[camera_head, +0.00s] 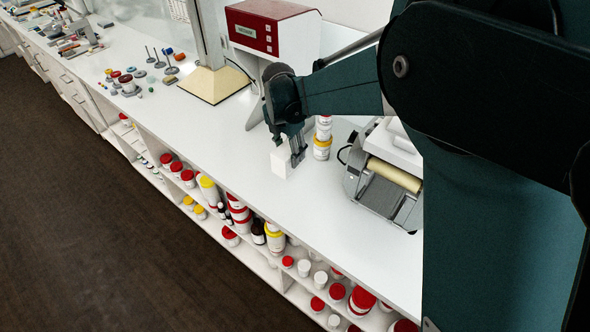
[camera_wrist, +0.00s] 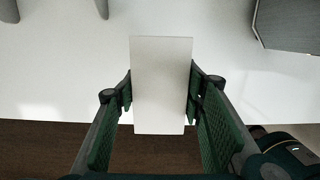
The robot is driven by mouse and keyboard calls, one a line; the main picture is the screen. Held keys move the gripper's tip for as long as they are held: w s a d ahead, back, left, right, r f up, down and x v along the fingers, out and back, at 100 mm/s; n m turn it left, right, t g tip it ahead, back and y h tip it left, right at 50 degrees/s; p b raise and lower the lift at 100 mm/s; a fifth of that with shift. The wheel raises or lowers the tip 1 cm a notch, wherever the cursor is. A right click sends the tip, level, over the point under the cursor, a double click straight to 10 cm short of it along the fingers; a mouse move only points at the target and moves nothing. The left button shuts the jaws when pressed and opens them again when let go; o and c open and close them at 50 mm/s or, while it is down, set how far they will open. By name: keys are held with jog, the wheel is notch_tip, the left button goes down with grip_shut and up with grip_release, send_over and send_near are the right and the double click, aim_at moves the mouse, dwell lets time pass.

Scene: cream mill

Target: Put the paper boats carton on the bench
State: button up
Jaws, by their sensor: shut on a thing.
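A plain white carton (camera_head: 281,162) is at the front part of the white bench (camera_head: 225,133) in the head view. No print on it can be read, so I cannot confirm that it is the paper boats carton. My gripper (camera_head: 297,157) is shut on it from above. In the wrist view the carton (camera_wrist: 161,85) sits between the two green finger pads of my gripper (camera_wrist: 160,98). I cannot tell whether its underside touches the bench top or hangs just above it.
A grey roller machine (camera_head: 387,180) is farther right, and a red and white instrument (camera_head: 271,27) stands behind. Shelves below hold several red-lidded jars (camera_head: 337,291). The bench top left of the carton is clear.

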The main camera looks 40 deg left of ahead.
aim_at(287, 150)
jog(key=shift+f, duration=2.05)
jog(key=shift+f, duration=0.15)
jog(key=shift+f, duration=1.75)
jog(key=shift+f, duration=0.15)
jog(key=o, duration=1)
jog(key=r, duration=0.4)
jog(key=s+r, duration=0.1)
jog(key=r, duration=0.7)
jog(key=shift+s+r, duration=0.15)
jog(key=shift+s, duration=0.05)
